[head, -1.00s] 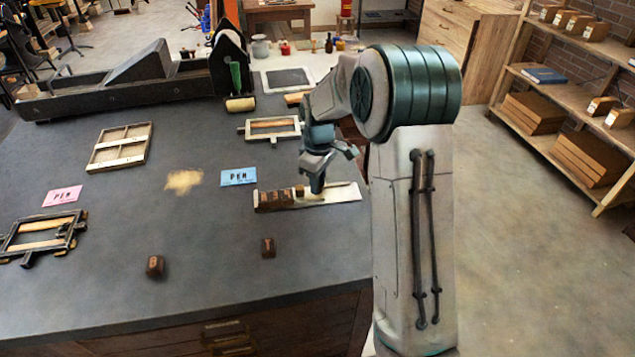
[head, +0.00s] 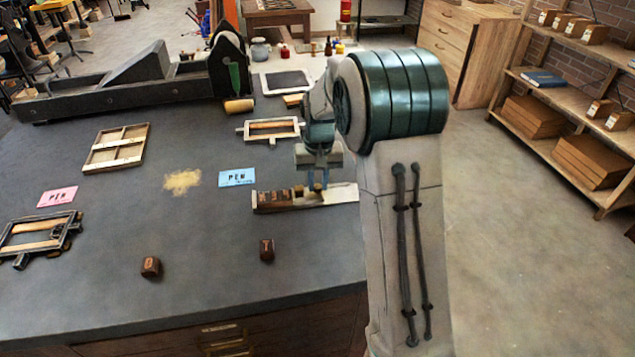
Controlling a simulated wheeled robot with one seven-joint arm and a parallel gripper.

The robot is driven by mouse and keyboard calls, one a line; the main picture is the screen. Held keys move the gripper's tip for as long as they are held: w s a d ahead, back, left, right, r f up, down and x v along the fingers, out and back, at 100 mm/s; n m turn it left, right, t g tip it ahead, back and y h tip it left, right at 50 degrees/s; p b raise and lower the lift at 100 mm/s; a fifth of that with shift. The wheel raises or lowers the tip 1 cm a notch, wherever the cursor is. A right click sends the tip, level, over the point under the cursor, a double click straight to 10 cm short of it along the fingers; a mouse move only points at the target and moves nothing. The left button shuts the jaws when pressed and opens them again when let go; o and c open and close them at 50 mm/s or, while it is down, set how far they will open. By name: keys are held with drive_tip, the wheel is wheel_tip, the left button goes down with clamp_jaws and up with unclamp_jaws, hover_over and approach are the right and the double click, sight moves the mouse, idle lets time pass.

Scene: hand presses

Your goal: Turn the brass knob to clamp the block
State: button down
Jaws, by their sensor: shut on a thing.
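A light, narrow tray (head: 340,194) lies on the dark bench with several brown wooden blocks (head: 275,199) in a row in its left part. One small block (head: 298,192) stands at the right end of the row, just left of my fingers. My gripper (head: 318,184) points down over the tray and is shut on a small yellowish thing, which looks like the brass knob (head: 318,188). The fingers hide most of the knob, and its turn angle cannot be seen.
Two loose brown blocks (head: 267,250) (head: 151,267) lie in front. A blue card (head: 237,177), a pink card (head: 57,196), wooden frames (head: 115,147) and a metal-edged frame (head: 38,236) lie around. A dark press (head: 130,90) stands behind.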

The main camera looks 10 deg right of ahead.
sight(319, 186)
drive_tip(key=m, duration=0.4)
drive_tip(key=shift+m, duration=0.4)
idle(0.4)
drive_tip(key=c, duration=1.3)
unclamp_jaws()
wheel_tip(319, 186, up, 14)
drive_tip(key=shift+s+d+f, duration=0.1)
drive_tip(key=shift+d, duration=0.05)
drive_tip(key=s+f+n+t, duration=0.1)
drive_tip(key=s+n, duration=0.1)
drive_tip(key=s, duration=0.7)
drive_tip(key=s+f+n+t, duration=0.1)
drive_tip(key=s+f+n, duration=0.1)
drive_tip(key=s, duration=0.7)
drive_tip(key=s+f+n+t, duration=0.1)
drive_tip(key=s, duration=0.8)
drive_tip(key=shift+s+f+n, duration=0.4)
